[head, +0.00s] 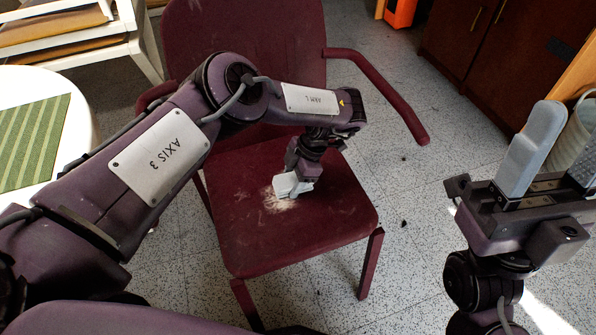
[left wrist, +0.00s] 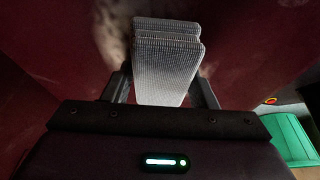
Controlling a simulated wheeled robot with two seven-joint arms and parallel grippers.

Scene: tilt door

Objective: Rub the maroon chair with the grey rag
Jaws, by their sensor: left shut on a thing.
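The maroon chair (head: 240,232) stands upright in the middle of the head view, with pale dusty smudges on its seat. My left gripper (head: 297,180) reaches down over the seat and is shut on the grey rag (head: 288,188). The rag is at a whitish patch on the seat and looks to touch it. In the left wrist view the rag (left wrist: 168,62) is a folded, ribbed grey block between the fingers, against the maroon surface. My right gripper (head: 555,155) is at the right edge of the head view, away from the chair, its pale fingers apart and nothing between them.
A white round table (head: 85,150) with a green striped mat (head: 38,140) is at the left. A dark brown cabinet (head: 480,60) is at the back right. Speckled floor (head: 390,270) is clear right of the chair.

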